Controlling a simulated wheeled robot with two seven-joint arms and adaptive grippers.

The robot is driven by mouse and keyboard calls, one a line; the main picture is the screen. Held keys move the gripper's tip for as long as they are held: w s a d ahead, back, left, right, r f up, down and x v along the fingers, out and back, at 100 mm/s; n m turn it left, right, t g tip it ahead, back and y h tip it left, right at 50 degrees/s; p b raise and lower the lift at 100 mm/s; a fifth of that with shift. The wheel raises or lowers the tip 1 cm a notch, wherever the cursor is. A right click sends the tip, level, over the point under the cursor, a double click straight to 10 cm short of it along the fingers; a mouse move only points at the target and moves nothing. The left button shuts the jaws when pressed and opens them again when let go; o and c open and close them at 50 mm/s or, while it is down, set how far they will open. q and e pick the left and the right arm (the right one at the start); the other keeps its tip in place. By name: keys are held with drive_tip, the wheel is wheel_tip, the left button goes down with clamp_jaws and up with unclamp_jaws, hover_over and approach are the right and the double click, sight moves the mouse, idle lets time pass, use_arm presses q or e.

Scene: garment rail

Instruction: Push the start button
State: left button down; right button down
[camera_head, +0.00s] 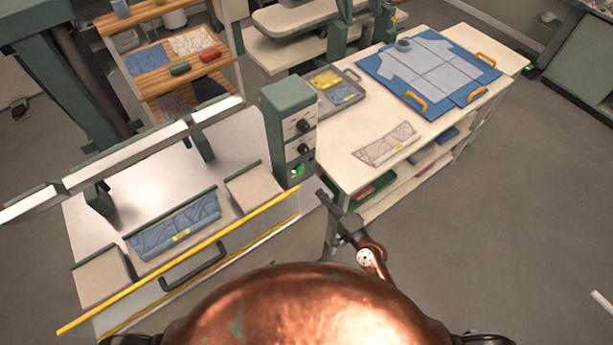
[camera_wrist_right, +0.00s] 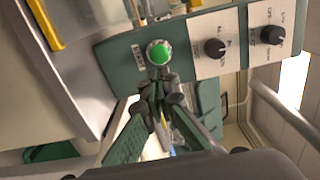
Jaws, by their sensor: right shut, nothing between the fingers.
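The green start button (camera_head: 298,170) is the lowest control on the front of a green and white control box (camera_head: 288,120), under two black knobs. In the right wrist view the round green button (camera_wrist_right: 158,53) sits in a pale ring beside a small label. My right gripper (camera_head: 322,194) is shut and empty, just right of and below the button. In the right wrist view the fingertips (camera_wrist_right: 156,82) point at the panel just under the button; I cannot tell whether they touch it. My left gripper is not in view.
The control box stands on a machine with a yellow front bar (camera_head: 180,262) and a folded blue garment (camera_head: 175,228) in a slot. A white table (camera_head: 345,180) to the right holds a grey tray (camera_head: 350,96) and a blue board (camera_head: 375,70).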

sight(302, 171)
drive_tip(key=p+x, duration=0.1)
drive_tip(key=x, duration=0.8)
drive_tip(key=shift+w, duration=0.1)
drive_tip(key=shift+w, duration=0.1)
